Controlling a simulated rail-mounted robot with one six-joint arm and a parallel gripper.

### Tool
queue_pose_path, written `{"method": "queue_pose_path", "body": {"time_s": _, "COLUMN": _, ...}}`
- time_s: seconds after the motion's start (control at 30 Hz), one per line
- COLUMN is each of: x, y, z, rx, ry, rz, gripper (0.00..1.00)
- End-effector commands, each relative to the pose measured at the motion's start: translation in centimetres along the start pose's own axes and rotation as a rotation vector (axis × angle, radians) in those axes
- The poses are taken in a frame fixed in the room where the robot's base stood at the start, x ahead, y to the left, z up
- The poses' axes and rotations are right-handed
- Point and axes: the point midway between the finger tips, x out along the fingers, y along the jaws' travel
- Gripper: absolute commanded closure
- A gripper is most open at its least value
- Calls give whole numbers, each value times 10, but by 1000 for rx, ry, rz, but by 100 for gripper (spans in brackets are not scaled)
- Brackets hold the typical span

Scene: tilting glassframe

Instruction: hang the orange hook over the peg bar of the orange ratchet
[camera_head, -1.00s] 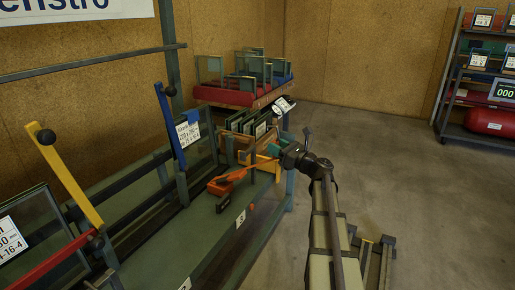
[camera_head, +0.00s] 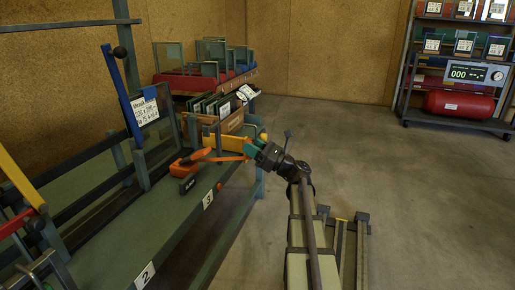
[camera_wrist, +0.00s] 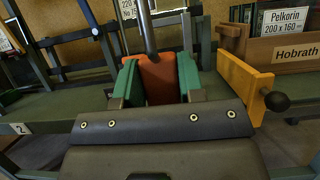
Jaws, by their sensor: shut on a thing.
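My gripper (camera_head: 252,148), with green fingers, is shut on an orange piece, taken as the orange hook (camera_wrist: 158,80). A grey rod (camera_wrist: 147,25) rises in line with it in the wrist view. In the head view my gripper is at the right end of the bench, just right of the orange ratchet (camera_head: 181,166), which lies on the bench top. An orange strip (camera_head: 215,158) runs between the ratchet and my gripper. The peg bar cannot be made out, nor whether the hook touches it.
A yellow arm (camera_head: 228,143) with a black knob (camera_wrist: 277,101) stands close to my gripper, on its right in the wrist view. A wooden box (camera_head: 230,124) of glass panes is behind. A blue upright lever (camera_head: 122,95) stands left. The floor at right is open.

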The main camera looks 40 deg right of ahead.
Motion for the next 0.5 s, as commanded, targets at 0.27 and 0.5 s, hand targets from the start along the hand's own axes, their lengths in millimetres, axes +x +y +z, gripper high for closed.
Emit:
{"method": "queue_pose_path", "body": {"time_s": 0.27, "x": 27, "y": 0, "z": -12, "rx": 1, "ry": 0, "rz": 1, "gripper": 94}}
{"method": "queue_pose_path", "body": {"time_s": 0.5, "x": 50, "y": 0, "z": -23, "rx": 1, "ry": 0, "rz": 1, "gripper": 94}}
